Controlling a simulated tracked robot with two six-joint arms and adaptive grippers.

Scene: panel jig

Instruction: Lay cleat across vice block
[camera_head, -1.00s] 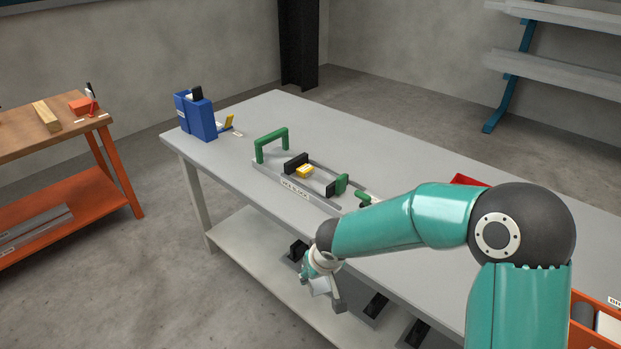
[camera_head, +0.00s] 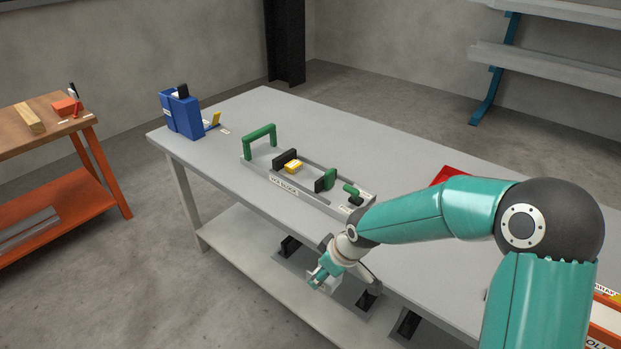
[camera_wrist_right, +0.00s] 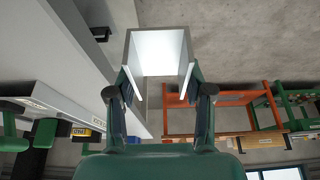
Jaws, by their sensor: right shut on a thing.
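The vice block (camera_head: 283,192) is a long grey base with a label on its front side, lying on the grey bench. It carries a green arch (camera_head: 259,137), two black jaws (camera_head: 287,158), a small yellow piece (camera_head: 293,166) beside the left jaw and a green handle (camera_head: 352,191) at its right end. My right gripper (camera_head: 322,282) is in front of the bench's front edge, apart from the vice block. It is shut on a pale, channel-shaped cleat (camera_wrist_right: 158,50), held between both fingers in the right wrist view. My left gripper is out of view.
The grey bench top (camera_head: 262,102) has free room behind the vice block. A blue holder (camera_head: 182,115) stands at its left end and a red tray (camera_head: 447,175) to the right. A lower shelf (camera_head: 240,235) with black-footed items is under the bench. An orange workbench (camera_head: 60,215) stands at left.

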